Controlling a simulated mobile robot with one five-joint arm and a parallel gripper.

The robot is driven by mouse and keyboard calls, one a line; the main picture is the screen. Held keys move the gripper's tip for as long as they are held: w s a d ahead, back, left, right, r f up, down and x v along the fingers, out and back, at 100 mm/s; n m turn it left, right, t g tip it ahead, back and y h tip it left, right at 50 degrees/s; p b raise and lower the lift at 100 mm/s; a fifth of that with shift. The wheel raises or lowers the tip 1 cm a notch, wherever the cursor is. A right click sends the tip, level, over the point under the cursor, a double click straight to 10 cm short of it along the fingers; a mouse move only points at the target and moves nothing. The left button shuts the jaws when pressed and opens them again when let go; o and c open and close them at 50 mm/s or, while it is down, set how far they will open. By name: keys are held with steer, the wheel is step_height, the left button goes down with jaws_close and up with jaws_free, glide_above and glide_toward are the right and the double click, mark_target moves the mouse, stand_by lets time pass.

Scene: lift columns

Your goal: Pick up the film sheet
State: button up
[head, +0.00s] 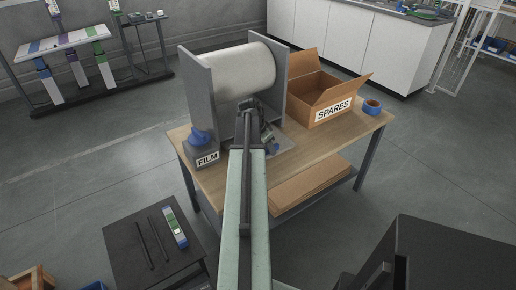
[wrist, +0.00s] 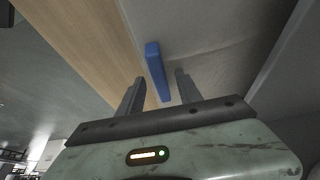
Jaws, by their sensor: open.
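A large pale film roll (head: 240,72) lies between two grey side plates on the wooden table, behind a block labelled FILM (head: 207,158). I cannot make out a separate loose film sheet. My gripper (head: 262,122) is in front of the roll, partly hidden by my arm in the head view. In the wrist view my gripper (wrist: 159,76) is open, with its two fingers apart. A blue bar (wrist: 154,62) shows between and beyond the fingertips; I cannot tell whether they touch it. A pale grey surface lies behind it.
An open SPARES box (head: 325,90) and a blue tape roll (head: 372,106) are on the table's right side. A blue knob (head: 200,136) sits by the FILM block. A low dark table (head: 140,262) stands front left, and a dark cabinet (head: 450,255) front right.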

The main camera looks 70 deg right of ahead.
steer(key=shift+f, duration=0.15)
stand_by(0.4)
jaws_close()
